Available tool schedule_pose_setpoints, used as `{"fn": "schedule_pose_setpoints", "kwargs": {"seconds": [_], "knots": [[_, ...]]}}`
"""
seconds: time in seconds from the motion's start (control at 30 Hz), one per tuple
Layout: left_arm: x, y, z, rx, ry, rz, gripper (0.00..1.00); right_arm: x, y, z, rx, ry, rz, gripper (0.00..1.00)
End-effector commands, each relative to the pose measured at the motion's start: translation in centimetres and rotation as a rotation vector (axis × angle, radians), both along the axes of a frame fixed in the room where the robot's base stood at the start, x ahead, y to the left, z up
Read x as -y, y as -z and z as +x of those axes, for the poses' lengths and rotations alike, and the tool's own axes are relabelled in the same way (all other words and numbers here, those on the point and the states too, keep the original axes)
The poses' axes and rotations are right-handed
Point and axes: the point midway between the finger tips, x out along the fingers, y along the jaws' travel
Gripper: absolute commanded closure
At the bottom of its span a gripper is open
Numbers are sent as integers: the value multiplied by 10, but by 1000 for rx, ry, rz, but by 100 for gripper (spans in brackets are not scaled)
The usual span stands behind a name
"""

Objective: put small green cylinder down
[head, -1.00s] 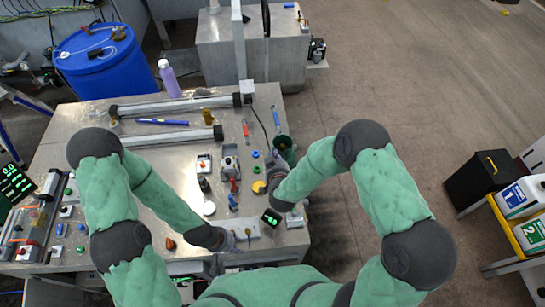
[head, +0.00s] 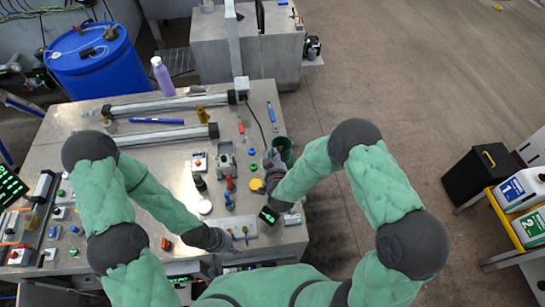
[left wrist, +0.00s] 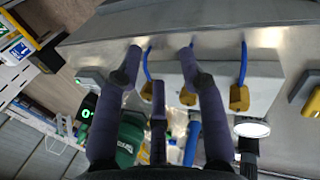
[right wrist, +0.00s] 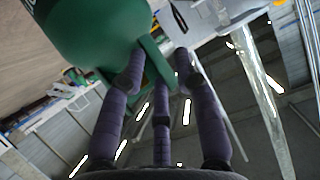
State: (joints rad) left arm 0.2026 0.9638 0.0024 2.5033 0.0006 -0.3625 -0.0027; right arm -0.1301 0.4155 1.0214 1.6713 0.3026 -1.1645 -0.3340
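A green cylinder with a handle (head: 287,144) shows in the head view at the table's right edge, beside my right gripper (head: 272,165). It fills the upper left of the right wrist view (right wrist: 95,35). My right fingers (right wrist: 160,60) lie on either side of its handle and appear closed on it. Its base is hidden, so contact with the table cannot be seen. It also shows in the left wrist view (left wrist: 130,138). My left gripper (left wrist: 161,55) is open and empty above a grey block (left wrist: 262,85) with yellow pieces and blue wires.
The metal table (head: 165,160) holds several small coloured parts, a white disc (head: 205,207), a blue rod (head: 158,121) and long rollers (head: 165,136). A blue barrel (head: 95,65) stands behind at left.

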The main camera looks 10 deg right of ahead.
Motion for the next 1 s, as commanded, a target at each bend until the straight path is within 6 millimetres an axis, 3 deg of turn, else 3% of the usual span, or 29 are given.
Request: {"fn": "schedule_pose_setpoints", "kwargs": {"seconds": [0.37,1.0], "knots": [[0,-1,0,0,0,0,60,-1,-4,-5,0,-1,-1,68],[0,9,0,0,0,0,60,-3,-44,-97,1,-2,0,68]]}}
